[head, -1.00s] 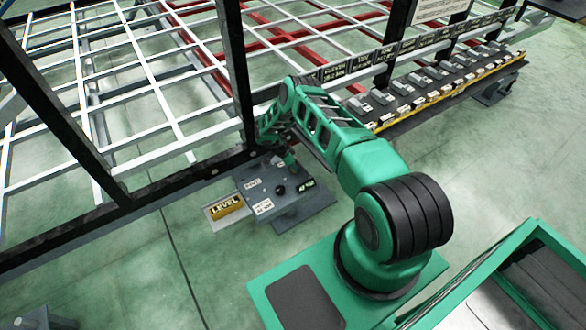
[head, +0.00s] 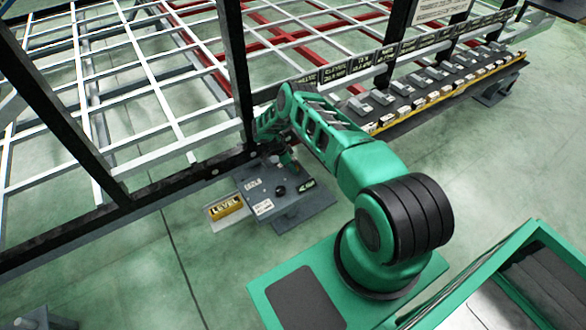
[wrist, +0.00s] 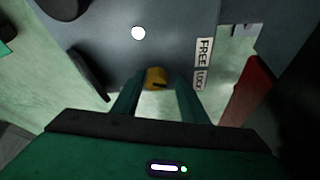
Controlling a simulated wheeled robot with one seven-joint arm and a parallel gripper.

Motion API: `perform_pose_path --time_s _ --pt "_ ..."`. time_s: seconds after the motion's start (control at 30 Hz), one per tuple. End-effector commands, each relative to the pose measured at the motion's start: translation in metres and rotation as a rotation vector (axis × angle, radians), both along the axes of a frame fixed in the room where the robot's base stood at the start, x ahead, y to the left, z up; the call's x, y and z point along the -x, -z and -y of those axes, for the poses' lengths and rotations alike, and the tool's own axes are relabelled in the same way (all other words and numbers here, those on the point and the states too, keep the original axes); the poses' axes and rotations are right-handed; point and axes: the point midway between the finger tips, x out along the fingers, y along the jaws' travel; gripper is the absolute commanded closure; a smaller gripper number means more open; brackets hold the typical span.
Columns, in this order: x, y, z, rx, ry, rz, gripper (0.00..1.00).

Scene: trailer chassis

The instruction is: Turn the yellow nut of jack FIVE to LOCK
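The yellow nut (wrist: 156,77) shows in the wrist view at the lower edge of a grey jack plate (wrist: 150,25), with a dark mark on its near side. My gripper (wrist: 158,84) has one green finger on each side of the nut. Gaps show between the fingers and the nut, so it looks open and not clamped. White labels FREE (wrist: 204,51) and LOCK (wrist: 200,80) are to the right of the nut. In the head view, my arm reaches down to the jack plate (head: 260,189), and the nut is hidden there.
The head view shows a yellow LEVEL gauge (head: 226,206), a dark frame post (head: 238,75) close to my arm, and open green floor in front.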

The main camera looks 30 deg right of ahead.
Motion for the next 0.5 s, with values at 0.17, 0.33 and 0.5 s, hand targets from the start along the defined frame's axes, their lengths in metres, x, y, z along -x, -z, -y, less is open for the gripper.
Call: perform_pose_path --time_s 0.17,0.33,0.5 --pt "0.002 0.0 0.001 0.002 0.002 -0.005 0.55" --pt "0.003 -0.001 0.001 0.003 0.003 -0.007 0.55" --pt "0.001 -0.014 -0.004 0.003 0.001 -0.007 0.55"
